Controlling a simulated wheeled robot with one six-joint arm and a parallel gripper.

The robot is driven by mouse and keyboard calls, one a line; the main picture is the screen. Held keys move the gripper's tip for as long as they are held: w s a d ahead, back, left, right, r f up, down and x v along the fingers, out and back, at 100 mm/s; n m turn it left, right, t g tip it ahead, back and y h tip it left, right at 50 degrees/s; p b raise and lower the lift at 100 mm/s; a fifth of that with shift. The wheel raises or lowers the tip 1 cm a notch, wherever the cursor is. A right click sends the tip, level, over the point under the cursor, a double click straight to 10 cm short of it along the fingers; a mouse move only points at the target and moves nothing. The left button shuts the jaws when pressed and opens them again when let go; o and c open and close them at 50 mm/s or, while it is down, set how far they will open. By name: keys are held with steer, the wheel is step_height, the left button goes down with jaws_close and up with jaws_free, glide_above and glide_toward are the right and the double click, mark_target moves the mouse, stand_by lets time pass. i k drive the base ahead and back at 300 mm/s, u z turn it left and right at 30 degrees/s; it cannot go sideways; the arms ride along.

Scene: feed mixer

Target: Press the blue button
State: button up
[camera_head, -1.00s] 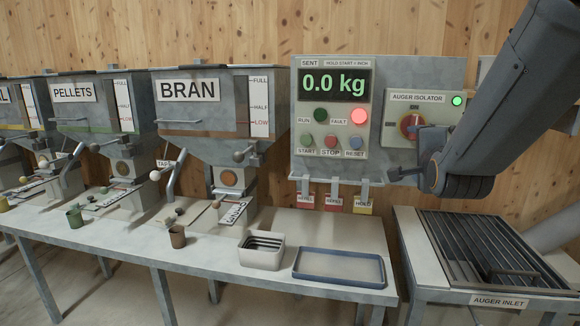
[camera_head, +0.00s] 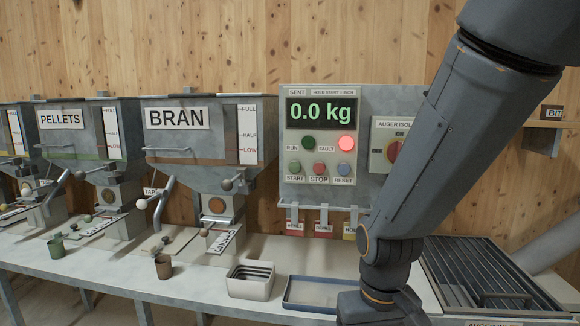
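The blue button (camera_head: 343,170) is a small round button on the control panel (camera_head: 320,192), above the label RESET. It sits to the right of a red button (camera_head: 319,169) marked STOP and a green button (camera_head: 294,168) marked START. My arm reaches down from the upper right, to the right of the buttons, and its lower end meets the bottom edge of the picture. My gripper's fingers do not show. Nothing covers the blue button.
The display (camera_head: 321,112) reads 0.0 kg and the red fault lamp (camera_head: 347,144) is lit. Tags hang below the panel. A grey bin (camera_head: 250,286) and a blue tray (camera_head: 300,304) stand on the bench. My arm partly hides the tray and auger isolator (camera_head: 391,140).

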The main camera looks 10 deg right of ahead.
mark_target(343, 169)
steer(key=z, duration=0.55)
steer(key=k, duration=0.65)
steer(key=z, duration=0.7)
steer(key=i, duration=0.85)
steer(key=u, duration=0.7)
steer(key=i, duration=0.3)
steer(key=u, duration=0.4)
